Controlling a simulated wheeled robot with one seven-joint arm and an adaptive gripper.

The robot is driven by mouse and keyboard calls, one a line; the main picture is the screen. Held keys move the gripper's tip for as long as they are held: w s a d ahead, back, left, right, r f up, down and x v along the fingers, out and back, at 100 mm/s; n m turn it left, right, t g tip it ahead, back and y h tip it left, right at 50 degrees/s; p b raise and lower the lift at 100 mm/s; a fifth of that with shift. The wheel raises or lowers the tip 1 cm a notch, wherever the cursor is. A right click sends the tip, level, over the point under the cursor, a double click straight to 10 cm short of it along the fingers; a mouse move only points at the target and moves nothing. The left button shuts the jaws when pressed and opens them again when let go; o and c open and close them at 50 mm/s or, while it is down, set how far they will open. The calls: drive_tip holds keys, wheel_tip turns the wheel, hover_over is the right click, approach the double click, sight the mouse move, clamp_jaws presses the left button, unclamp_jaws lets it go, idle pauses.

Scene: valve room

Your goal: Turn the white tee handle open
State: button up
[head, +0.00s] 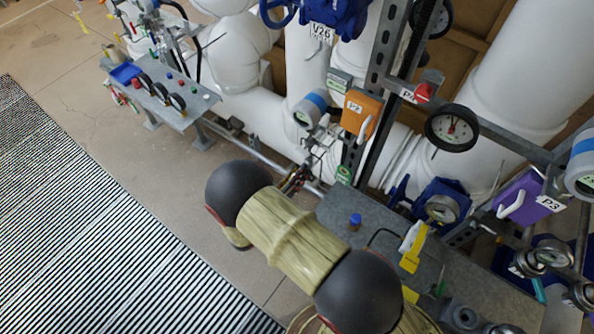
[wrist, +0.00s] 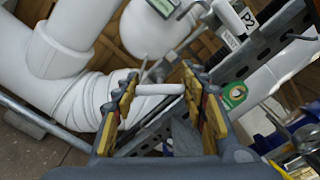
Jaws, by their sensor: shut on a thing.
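The white tee handle (wrist: 160,89) is a short white bar. In the wrist view it spans the gap between the two yellow-and-dark fingers of my gripper (wrist: 160,100), with its ends at the finger pads. My gripper is shut on it. In the head view my gripper (head: 297,178) is small and dark, beyond my arm, by the pipes under the orange box. I cannot clearly make out the handle there, and its stem and how far it is turned are hard to tell.
An orange P2 box (head: 361,113) with a white lever stands just beyond my gripper, beside a slotted steel post (head: 383,70). Large white pipes (head: 300,60) run behind. A grey bench (head: 335,205) with small items lies to the right. Open floor (head: 60,60) is at left.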

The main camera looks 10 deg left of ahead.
drive_tip(key=n+p, duration=0.1)
drive_tip(key=n, duration=0.3)
drive_tip(key=shift+a+n+p, duration=0.1)
drive_tip(key=shift+n+p, duration=0.2)
drive_tip(key=shift+p, duration=0.1)
drive_tip(key=n+p, duration=0.1)
drive_tip(key=n, duration=0.3)
drive_tip(key=shift+f, duration=0.2)
drive_tip(key=shift+n, duration=0.3)
drive_tip(key=o, duration=1.1)
drive_tip(key=shift+o, duration=0.5)
drive_tip(key=v, duration=1.2)
